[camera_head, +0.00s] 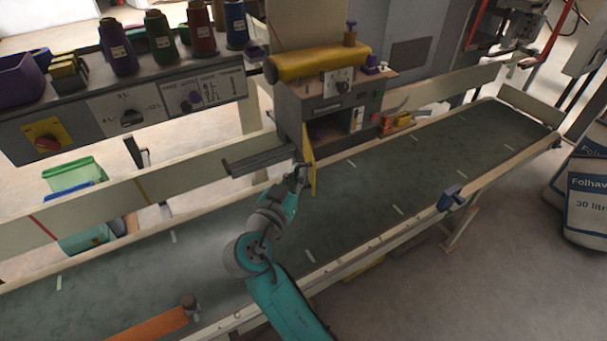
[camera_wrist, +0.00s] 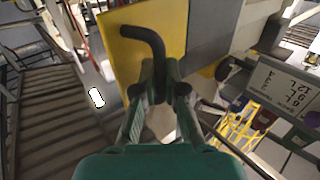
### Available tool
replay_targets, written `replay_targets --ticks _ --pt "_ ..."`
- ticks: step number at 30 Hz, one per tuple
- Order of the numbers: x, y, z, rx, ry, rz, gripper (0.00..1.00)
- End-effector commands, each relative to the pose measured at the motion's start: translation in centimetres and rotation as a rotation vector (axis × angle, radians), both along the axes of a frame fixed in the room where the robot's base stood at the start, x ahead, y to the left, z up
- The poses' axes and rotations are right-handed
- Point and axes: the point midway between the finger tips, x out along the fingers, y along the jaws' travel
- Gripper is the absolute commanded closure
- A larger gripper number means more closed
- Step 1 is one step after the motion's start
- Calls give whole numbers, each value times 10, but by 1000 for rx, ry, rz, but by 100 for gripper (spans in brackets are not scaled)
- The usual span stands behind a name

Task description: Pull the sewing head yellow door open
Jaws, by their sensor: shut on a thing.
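The sewing head (camera_head: 345,105) is a grey box with a yellow roll on top, standing over the conveyor. Its yellow door (camera_head: 309,165) is swung out, seen nearly edge-on, and the dark opening behind it shows. In the wrist view the yellow door (camera_wrist: 122,48) fills the upper middle, with a black bent handle (camera_wrist: 150,42) on it. My gripper (camera_head: 301,172) is at the door's outer side. In the wrist view my gripper (camera_wrist: 160,78) is shut on the lower end of the handle.
The green conveyor belt (camera_head: 390,165) runs beneath, with pale side rails. A control panel (camera_head: 135,112) with thread spools is at the left. Sacks (camera_head: 585,195) stand at the right.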

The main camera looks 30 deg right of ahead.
Motion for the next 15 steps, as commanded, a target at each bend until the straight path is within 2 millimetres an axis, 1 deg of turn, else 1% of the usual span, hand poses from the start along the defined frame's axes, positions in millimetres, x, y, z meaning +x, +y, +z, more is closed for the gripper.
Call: replay_targets --ticks 14,15 --pt "1 2 -2 0 6 2 100" --pt "1 2 -2 0 6 2 85"
